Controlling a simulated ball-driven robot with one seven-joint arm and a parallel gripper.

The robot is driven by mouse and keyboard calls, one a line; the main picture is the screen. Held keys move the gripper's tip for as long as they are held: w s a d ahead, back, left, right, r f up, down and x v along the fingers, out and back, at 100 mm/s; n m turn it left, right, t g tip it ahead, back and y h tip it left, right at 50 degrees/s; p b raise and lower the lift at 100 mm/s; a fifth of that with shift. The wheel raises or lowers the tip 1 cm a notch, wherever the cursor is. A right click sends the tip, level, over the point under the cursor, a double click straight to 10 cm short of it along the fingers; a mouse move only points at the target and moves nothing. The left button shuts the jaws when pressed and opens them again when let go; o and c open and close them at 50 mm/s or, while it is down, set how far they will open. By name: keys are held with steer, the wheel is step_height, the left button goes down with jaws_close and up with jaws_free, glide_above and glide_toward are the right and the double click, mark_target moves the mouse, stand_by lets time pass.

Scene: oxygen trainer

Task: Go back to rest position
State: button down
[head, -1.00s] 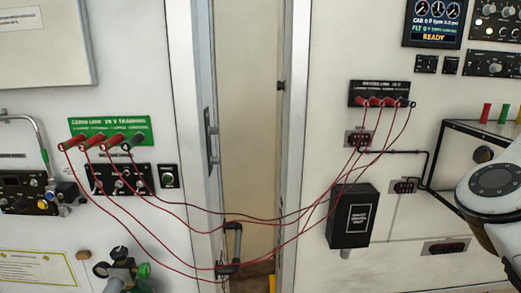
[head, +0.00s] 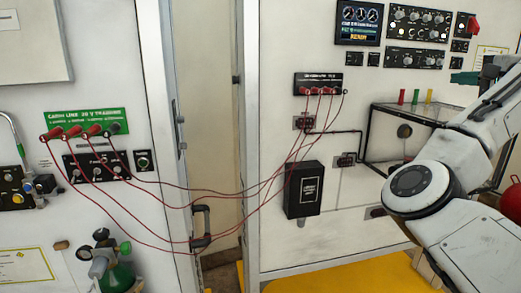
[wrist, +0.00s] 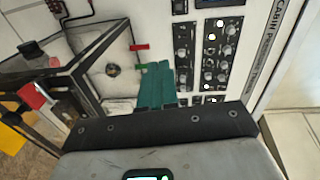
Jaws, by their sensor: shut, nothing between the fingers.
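My gripper (head: 465,77) is at the right of the head view, in front of the right wall panel and above a dark-framed clear box. Its teal fingers (wrist: 153,80) are together in the wrist view with nothing between them. My white arm reaches up to it from the lower right. Red cables (head: 165,205) run slack across the door gap from the green left panel (head: 85,122) to the black right panel (head: 318,84). Red plugs sit in both panels. The gripper is apart from the cables.
The dark-framed box (head: 374,145) has small coloured pegs above it. A black box (head: 303,190) is on the right wall. A door handle (head: 202,225) is in the gap. A green cylinder (head: 118,274) is lower left. Yellow floor (head: 340,280) shows below.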

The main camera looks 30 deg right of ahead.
steer(key=w+a+f+g, duration=0.1)
steer(key=f, duration=0.3)
steer(key=w+a+f+n, duration=0.1)
steer(key=f, duration=0.3)
steer(key=w+a+f+n+g, duration=0.1)
steer(key=a+f, duration=0.1)
steer(key=f, duration=0.2)
steer(key=shift+g, duration=0.3)
steer(key=s+a+f+n+g+y, duration=0.1)
steer(key=a+f+n+g, duration=0.3)
steer(key=a+f, duration=0.8)
steer(key=s+a+f+n+g+y, duration=0.1)
steer(key=a+f+n, duration=0.6)
steer(key=f, duration=0.9)
steer(key=s+a+f+n+g+y, duration=0.15)
steer(key=s+a+f+n, duration=0.25)
steer(key=s+a+f, duration=0.6)
steer(key=s+a+f+n+g+y, duration=0.1)
steer(key=s+a+f+n+g, duration=0.2)
steer(key=s+a+f, duration=0.65)
steer(key=s+f+g, duration=0.3)
steer(key=s, duration=0.5)
steer(key=shift+s, duration=0.2)
steer(key=shift+g+h, duration=0.25)
